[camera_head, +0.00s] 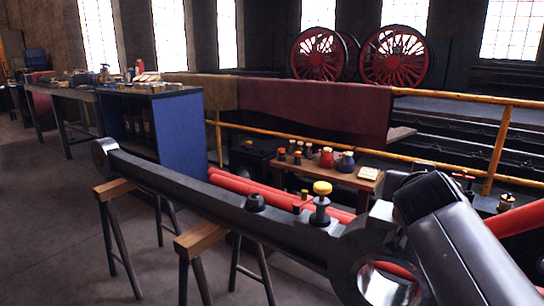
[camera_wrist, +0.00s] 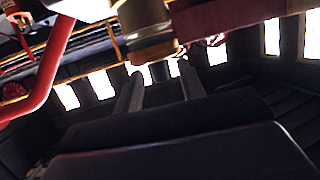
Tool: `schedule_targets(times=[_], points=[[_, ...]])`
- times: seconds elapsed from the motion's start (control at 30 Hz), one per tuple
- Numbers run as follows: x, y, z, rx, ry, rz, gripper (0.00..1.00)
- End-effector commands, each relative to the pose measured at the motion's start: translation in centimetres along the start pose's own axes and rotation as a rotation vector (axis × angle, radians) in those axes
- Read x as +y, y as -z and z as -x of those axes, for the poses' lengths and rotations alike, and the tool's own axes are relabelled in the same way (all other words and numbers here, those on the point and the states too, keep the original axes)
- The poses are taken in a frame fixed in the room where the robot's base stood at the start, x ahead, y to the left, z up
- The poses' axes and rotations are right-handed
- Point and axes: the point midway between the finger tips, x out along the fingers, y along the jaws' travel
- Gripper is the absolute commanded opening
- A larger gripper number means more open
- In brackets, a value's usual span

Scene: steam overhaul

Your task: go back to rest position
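My gripper (camera_wrist: 159,76) shows in the wrist view as two dark fingers standing apart, with nothing seen held between them. A dark, brass-banded round part (camera_wrist: 150,45) hangs into the top of that view, just beyond the fingers; I cannot tell whether it touches them. In the head view, a dark link of my arm fills the lower right, and my fingertips cannot be made out. A long dark connecting rod (camera_head: 200,184) lies across wooden-topped trestles (camera_head: 200,240). A fitting with a yellow cap (camera_head: 322,190) stands upright on the rod, near its large ringed end.
A low wooden bench (camera_head: 325,174) behind the rod carries several small cans and jars. A blue-sided workbench (camera_head: 180,135) stands at the left. A yellow railing (camera_head: 497,150), partly draped with dark red cloth (camera_head: 315,110), runs behind. Open floor (camera_head: 50,220) lies at the left.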

Motion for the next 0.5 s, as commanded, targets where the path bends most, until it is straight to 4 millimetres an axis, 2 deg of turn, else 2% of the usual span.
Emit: schedule_targets(times=[0.03, 0.5], points=[[0.02, 0.53, 0.11, -0.010, -0.001, -0.001, 0.38], [0.07, 1.26, 0.01, -0.104, 0.003, -0.016, 0.38]])
